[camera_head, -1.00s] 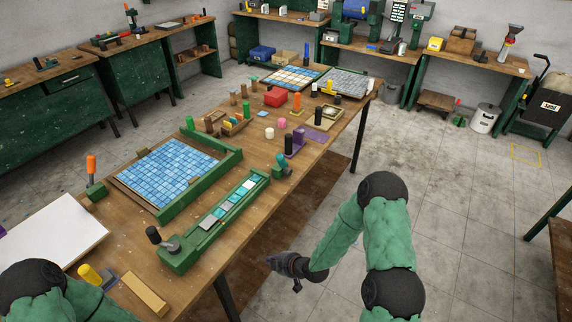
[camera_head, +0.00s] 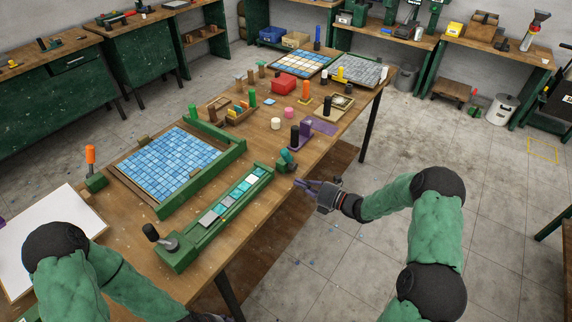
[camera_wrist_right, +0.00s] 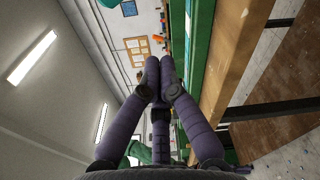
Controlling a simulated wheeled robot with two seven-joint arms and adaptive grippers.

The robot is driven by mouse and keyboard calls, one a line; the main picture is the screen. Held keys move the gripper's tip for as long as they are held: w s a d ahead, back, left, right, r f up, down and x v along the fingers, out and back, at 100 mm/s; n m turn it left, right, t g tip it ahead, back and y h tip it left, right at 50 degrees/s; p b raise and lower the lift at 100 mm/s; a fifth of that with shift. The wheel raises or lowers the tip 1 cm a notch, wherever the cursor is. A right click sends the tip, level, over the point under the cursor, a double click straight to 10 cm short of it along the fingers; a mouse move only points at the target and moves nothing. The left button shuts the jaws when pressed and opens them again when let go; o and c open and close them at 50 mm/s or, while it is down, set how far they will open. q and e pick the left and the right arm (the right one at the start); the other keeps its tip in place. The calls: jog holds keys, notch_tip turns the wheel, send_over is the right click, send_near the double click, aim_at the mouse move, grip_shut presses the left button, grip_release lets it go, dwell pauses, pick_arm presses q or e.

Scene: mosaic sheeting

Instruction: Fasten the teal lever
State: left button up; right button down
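The teal lever (camera_head: 287,155) stands at the table's right edge, by the far end of a long green rail (camera_head: 195,243) that holds a row of grey, white and teal tiles (camera_head: 231,197). Its handle is tilted. My right gripper (camera_head: 301,190) has purple fingers and is just off the table edge, below and right of the lever, pointing left. It is empty and apart from the lever.
A black-knobbed lever (camera_head: 151,232) is at the rail's near end. A purple stand with a black knob (camera_head: 296,136) is just beyond the teal lever. A blue tile sheet (camera_head: 168,162) in a green frame lies left. Free floor is right of the table.

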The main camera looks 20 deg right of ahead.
aim_at(289, 160)
jog(key=x, duration=0.9)
jog(key=shift+w+a+b, duration=0.3)
jog(key=shift+w+d+r, duration=0.25)
jog(key=shift+d, duration=0.3)
jog(key=shift+w+d+r, duration=0.3)
jog(key=shift+d, duration=0.25)
jog(key=shift+w+d+r, duration=0.25)
jog(key=shift+d, duration=0.3)
